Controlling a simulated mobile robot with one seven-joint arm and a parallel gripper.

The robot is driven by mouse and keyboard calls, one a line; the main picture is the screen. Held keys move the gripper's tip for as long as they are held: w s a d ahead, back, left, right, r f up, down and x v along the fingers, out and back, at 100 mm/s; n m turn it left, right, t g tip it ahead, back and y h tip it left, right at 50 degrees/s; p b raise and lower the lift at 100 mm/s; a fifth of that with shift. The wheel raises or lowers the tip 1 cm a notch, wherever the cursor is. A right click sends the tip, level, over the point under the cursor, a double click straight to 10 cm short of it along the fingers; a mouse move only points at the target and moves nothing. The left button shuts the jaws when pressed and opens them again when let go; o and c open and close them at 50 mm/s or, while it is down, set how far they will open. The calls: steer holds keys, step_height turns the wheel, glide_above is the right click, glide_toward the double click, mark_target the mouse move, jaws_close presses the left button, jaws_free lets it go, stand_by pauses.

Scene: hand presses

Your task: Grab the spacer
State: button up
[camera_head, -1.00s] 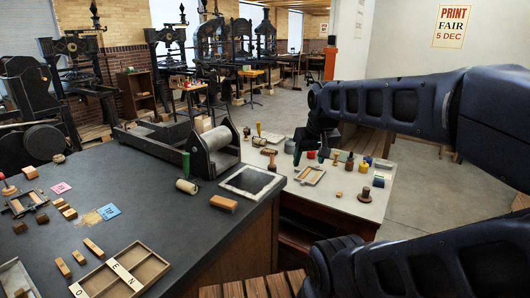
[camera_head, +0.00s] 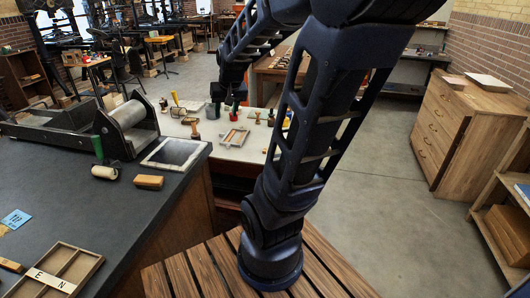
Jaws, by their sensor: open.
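I cannot tell for sure which piece is the spacer. A plain wooden block (camera_head: 149,182) lies on the dark bench beside the framed dark slab. A small framed tray (camera_head: 234,138) with wooden strips in it lies on the pale table, and other small wooden pieces stand around it. My gripper (camera_head: 217,100) is small and dark in the picture, pointing down over the back of the pale table. It appears open, and nothing shows held in it. The upper part of my arm hides some of the table behind it.
The dark bench (camera_head: 65,185) carries a roller press (camera_head: 127,122), a framed slab (camera_head: 175,153), a brayer (camera_head: 104,172) and a divided wooden tray (camera_head: 88,265) with lettered blocks. A slatted wooden surface (camera_head: 190,272) is in front. A drawer cabinet (camera_head: 446,125) stands right; floor between is clear.

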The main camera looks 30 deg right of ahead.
steer(key=w+d+f+m+h, duration=0.1)
steer(key=w+d+f+m, duration=0.2)
steer(key=w+d+f, duration=0.75)
steer(key=m+g+h, duration=0.1)
steer(key=m+h, duration=0.1)
steer(key=m, duration=0.1)
glide_toward(265, 150)
steer(key=shift+x, duration=4.2)
steer(key=shift+w, duration=0.15)
jaws_close()
